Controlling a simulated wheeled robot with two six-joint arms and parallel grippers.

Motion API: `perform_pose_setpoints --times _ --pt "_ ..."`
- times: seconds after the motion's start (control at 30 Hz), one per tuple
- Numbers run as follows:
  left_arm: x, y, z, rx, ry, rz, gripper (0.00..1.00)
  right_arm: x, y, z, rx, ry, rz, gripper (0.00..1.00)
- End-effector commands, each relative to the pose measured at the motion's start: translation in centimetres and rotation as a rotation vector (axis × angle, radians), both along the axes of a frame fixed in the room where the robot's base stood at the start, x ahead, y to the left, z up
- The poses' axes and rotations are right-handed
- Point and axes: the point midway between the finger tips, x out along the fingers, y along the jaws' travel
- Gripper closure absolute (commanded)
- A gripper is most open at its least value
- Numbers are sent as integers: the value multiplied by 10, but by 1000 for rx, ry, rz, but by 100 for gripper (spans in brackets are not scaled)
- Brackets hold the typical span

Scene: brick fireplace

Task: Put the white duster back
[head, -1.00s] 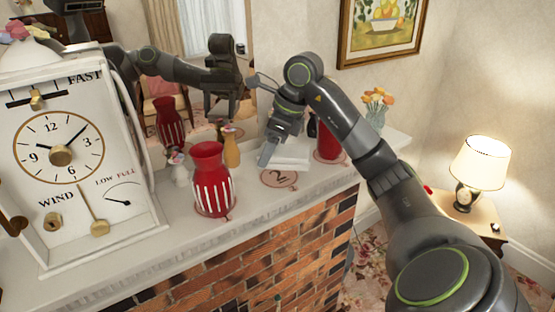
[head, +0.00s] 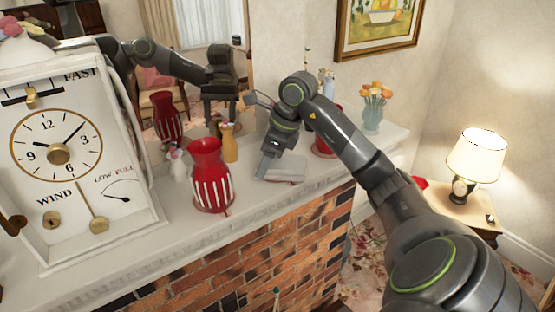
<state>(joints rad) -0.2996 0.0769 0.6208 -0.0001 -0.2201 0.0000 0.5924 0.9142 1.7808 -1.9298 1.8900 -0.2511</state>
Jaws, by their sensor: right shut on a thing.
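The white duster (head: 286,168) shows as a pale, flat block on the mantel, right of the red-and-white striped vase. My right gripper (head: 268,166) comes down over its left end and is shut on it. The gripper hides part of the duster, and I cannot tell whether it touches the shelf. The round mat marked 2 that showed here before is now mostly or fully hidden around the duster. My left gripper is not in view; the arm at upper left appears to be a mirror reflection.
The striped vase (head: 211,178) stands close left of my gripper, with a yellow vase (head: 230,143) behind. A red object (head: 323,146) is partly hidden behind my right arm. A flower vase (head: 373,115) stands at the right end. A large white clock box (head: 75,195) fills the left.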

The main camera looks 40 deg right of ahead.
Motion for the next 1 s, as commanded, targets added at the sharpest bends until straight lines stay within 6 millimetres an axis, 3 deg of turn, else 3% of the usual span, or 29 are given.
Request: perform_pose_setpoints --times 0.1,0.13,0.27,0.57,0.8,1.0 --pt "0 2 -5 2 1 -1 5 0 0 -4 0 0 -1 75" --pt "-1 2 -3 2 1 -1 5 0 0 -2 0 0 -1 35" --pt "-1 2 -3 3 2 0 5 0 0 -2 0 0 -1 18" --pt "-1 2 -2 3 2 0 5 0 0 -1 0 0 -1 17" --pt "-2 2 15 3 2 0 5 -1 0 12 -1 -1 1 17" --pt "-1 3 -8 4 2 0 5 -13 -16 42 -6 -13 -13 17"
